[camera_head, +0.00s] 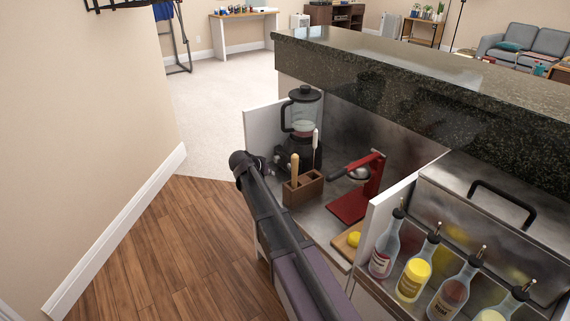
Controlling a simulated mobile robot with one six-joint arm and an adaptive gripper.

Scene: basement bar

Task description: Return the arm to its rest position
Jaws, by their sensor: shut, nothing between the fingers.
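My arm reaches from the bottom middle of the head view up and to the left, over the wooden floor and the front edge of the bar station. Its far end is beside the left end of the station. My gripper (264,167) shows only as a small dark shape just right of the arm's far end, in front of the blender base. It is shut and I see nothing held in it. The arm hides much of its detail.
A dark granite counter (430,85) rises behind. The wooden floor (160,255) at left is clear.

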